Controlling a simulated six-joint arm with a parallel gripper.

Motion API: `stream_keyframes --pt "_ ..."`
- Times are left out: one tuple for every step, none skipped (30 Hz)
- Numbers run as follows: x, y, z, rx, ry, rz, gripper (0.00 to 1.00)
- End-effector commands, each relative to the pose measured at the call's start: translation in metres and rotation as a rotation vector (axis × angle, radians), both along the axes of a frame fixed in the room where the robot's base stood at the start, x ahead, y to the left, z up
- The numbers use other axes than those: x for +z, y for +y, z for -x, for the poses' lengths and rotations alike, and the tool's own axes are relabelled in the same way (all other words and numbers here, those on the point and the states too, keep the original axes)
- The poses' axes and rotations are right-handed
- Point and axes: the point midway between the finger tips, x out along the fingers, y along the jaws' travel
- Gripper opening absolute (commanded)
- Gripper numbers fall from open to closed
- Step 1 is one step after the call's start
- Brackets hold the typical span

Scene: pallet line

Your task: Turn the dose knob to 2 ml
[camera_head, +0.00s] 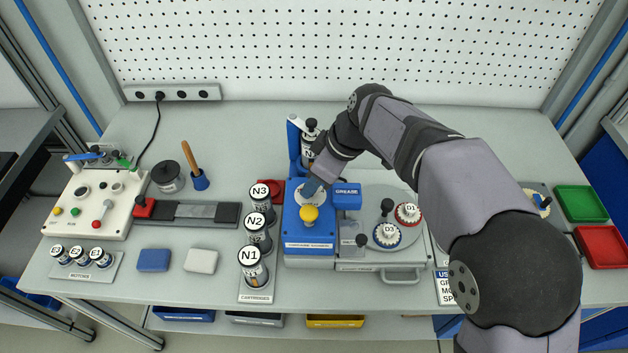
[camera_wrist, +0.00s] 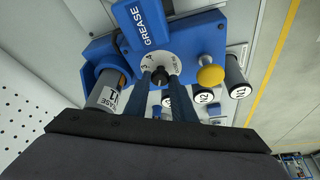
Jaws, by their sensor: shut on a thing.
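The blue dosing machine (camera_head: 308,247) stands at the middle of the bench. On its top is a white dial disc (camera_head: 316,213) with printed marks; it also shows in the wrist view (camera_wrist: 172,60). The black dose knob (camera_wrist: 160,77) is at the disc's centre, between my two blue fingers. My gripper (camera_head: 311,189) reaches down over the disc; in the wrist view (camera_wrist: 161,82) its fingers are shut on the knob. The fingers hide part of the disc, and I cannot read which mark the knob points to. A yellow button (camera_head: 309,214) sits in front of the disc.
A blue GREASE block (camera_head: 347,196) stands close right of the knob. A cartridge (camera_head: 308,154) sits in the machine's back holder. Cartridges N1 (camera_head: 251,268), N2 (camera_head: 257,233) and N3 (camera_head: 261,200) stand left. A turntable (camera_head: 386,234) with knobs is right.

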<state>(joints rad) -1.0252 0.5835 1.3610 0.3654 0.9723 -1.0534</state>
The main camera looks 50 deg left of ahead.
Motion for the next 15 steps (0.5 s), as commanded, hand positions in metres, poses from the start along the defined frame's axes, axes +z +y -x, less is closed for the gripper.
stream_keyframes --pt "-0.0001 0.0002 0.0006 -0.02 -0.001 -0.002 0.01" --pt "-0.0003 0.0001 0.0009 -0.035 -0.001 -0.001 0.01" --pt "-0.0005 0.0 0.0011 -0.059 -0.001 -0.001 0.01" --pt "-0.0004 0.0001 0.0011 -0.078 -0.002 -0.002 0.01" --pt "-0.0002 0.0002 0.0014 -0.098 -0.002 -0.003 0.01" --pt "-0.0001 0.0 0.0022 -0.126 -0.001 -0.002 0.01" --pt "-0.0002 0.0001 0.0025 -0.149 -0.001 -0.002 0.01" --pt "0.0 0.0002 0.0024 -0.172 -0.003 -0.003 0.01" --pt "0.0002 -0.0001 0.0029 -0.207 -0.002 -0.002 0.01" --pt "0.0004 0.0 0.0031 -0.233 -0.002 -0.002 0.01" --pt "0.0008 0.0001 0.0031 -0.258 -0.003 -0.003 0.01" --pt "0.0009 0.0001 0.0038 -0.291 -0.001 -0.002 0.01" --pt "0.0008 0.0002 0.0041 -0.317 -0.002 -0.003 0.01" --pt "0.0011 0.0001 0.0043 -0.343 -0.002 -0.002 0.01" --pt "0.0015 0.0002 0.0045 -0.376 -0.002 -0.002 0.01"
